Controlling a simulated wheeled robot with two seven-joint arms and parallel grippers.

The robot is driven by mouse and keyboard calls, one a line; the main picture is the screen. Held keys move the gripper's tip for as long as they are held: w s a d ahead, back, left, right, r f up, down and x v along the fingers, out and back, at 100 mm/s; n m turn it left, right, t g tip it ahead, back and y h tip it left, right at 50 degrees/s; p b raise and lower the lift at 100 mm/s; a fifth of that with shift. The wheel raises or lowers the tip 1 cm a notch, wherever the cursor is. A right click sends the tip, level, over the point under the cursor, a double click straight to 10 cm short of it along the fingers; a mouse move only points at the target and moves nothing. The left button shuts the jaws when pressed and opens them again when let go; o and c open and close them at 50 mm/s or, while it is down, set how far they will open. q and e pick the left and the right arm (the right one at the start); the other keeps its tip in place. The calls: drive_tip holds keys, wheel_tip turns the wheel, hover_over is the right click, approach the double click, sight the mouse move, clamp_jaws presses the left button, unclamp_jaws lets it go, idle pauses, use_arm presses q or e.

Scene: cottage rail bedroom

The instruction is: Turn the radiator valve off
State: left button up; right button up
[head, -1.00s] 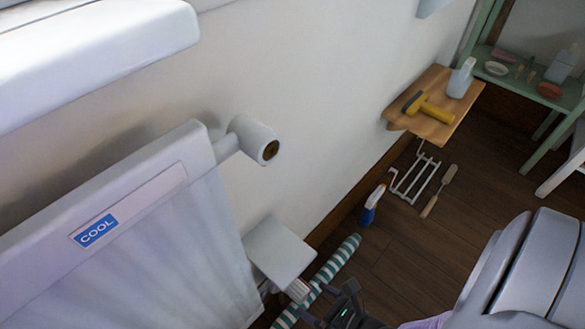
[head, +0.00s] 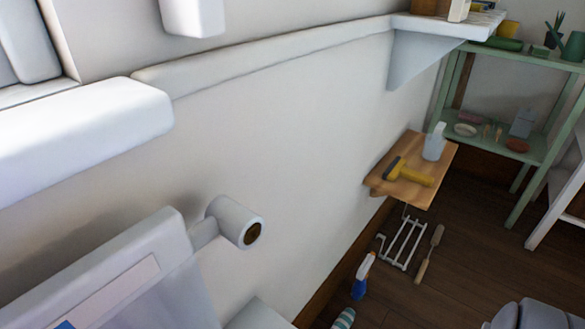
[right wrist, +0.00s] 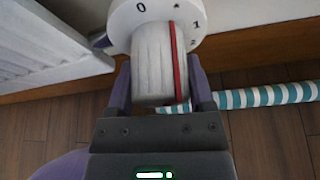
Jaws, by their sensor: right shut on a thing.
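The radiator valve knob (right wrist: 153,65) is white and ribbed, with a red line along it. It sits against a white collar (right wrist: 118,22) marked 0, a star-like mark, 1 and 2. The red line stands near the star-like mark, to the right of the 0. My right gripper (right wrist: 160,85) is shut on the knob, one finger on each side. The head view does not show the knob or either gripper.
A wooden shelf (head: 415,190) holds a yellow-handled tool and a spray bottle. A blue and white bottle (head: 362,275) stands on the dark floor. A teal-striped roll (right wrist: 265,95) lies beside the valve.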

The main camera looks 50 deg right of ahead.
drive_tip(key=shift+c, duration=1.3)
drive_tip(key=shift+h, duration=0.3)
drive_tip(key=n+h, duration=0.1)
drive_tip(key=n, duration=0.1)
drive_tip(key=shift+n+h, duration=0.3)
drive_tip(key=shift+n, duration=0.1)
drive_tip(key=shift+n+h, duration=0.9)
drive_tip(key=shift+n, duration=0.2)
drive_tip(key=shift+n+t, duration=0.3)
drive_tip(key=shift+n, duration=0.1)
drive_tip(key=o, duration=1.2)
